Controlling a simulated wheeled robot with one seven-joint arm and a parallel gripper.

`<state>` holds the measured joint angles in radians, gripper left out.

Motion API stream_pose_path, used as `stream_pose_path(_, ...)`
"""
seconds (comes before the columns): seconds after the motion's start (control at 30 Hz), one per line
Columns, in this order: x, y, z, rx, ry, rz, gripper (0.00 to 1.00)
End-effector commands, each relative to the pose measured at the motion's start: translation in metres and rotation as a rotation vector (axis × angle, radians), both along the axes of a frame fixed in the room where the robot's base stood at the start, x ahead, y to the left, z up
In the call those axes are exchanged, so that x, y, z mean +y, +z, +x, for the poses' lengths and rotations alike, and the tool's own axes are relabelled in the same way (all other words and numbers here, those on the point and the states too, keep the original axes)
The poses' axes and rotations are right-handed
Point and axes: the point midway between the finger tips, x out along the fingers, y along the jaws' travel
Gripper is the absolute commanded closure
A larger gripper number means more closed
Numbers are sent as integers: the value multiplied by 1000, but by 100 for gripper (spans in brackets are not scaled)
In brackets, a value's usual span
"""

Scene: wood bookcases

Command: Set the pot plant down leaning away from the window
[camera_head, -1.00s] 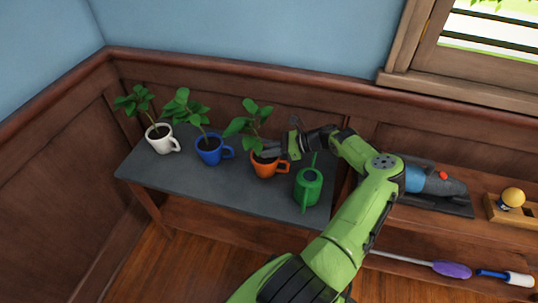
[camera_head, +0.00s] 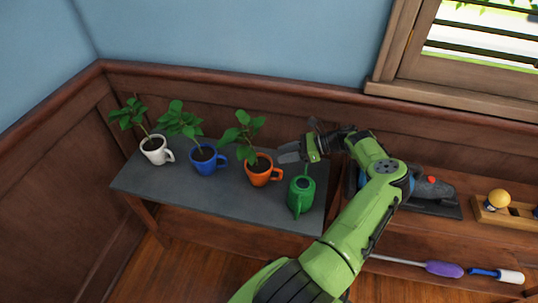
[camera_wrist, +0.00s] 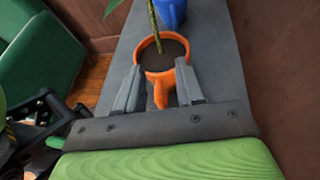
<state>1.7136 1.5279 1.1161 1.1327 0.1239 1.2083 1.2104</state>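The pot plant in the orange mug (camera_head: 263,172) stands upright on the grey shelf top (camera_head: 225,198). Its leafy stem (camera_head: 243,134) leans left, away from the window (camera_head: 480,40) at upper right; the handle points right. My gripper (camera_head: 288,153) is just right of this mug, behind the green watering can. In the wrist view the two fingers (camera_wrist: 157,88) are apart, one on each side of the orange handle (camera_wrist: 163,86), with visible gaps. The fingers look empty.
A blue mug plant (camera_head: 204,160) and a white mug plant (camera_head: 155,150) stand to the left, both leaning left. The green watering can (camera_head: 301,194) stands close in front of my gripper. The wood-panelled wall (camera_head: 205,92) is close behind.

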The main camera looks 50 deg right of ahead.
Motion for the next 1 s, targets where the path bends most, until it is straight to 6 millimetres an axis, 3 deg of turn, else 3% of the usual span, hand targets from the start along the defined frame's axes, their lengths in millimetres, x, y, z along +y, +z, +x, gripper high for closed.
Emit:
stream_pose_path(0.23, -19, 12, -23, 1, 0, 1, 62)
stream_pose_path(0.37, -19, 13, -24, 1, 4, -2, 62)
stream_pose_path(0.47, -5, 23, -9, 17, 81, -63, 62)
stream_pose_path(0.57, 36, 47, 22, 52, 292, -231, 62)
stream_pose_path(0.7, 108, 83, 52, 88, 653, -520, 62)
stream_pose_path(0.83, 169, 117, 58, 92, 953, -772, 62)
stream_pose_path(1.0, 238, 165, 41, 53, 1282, -1082, 62)
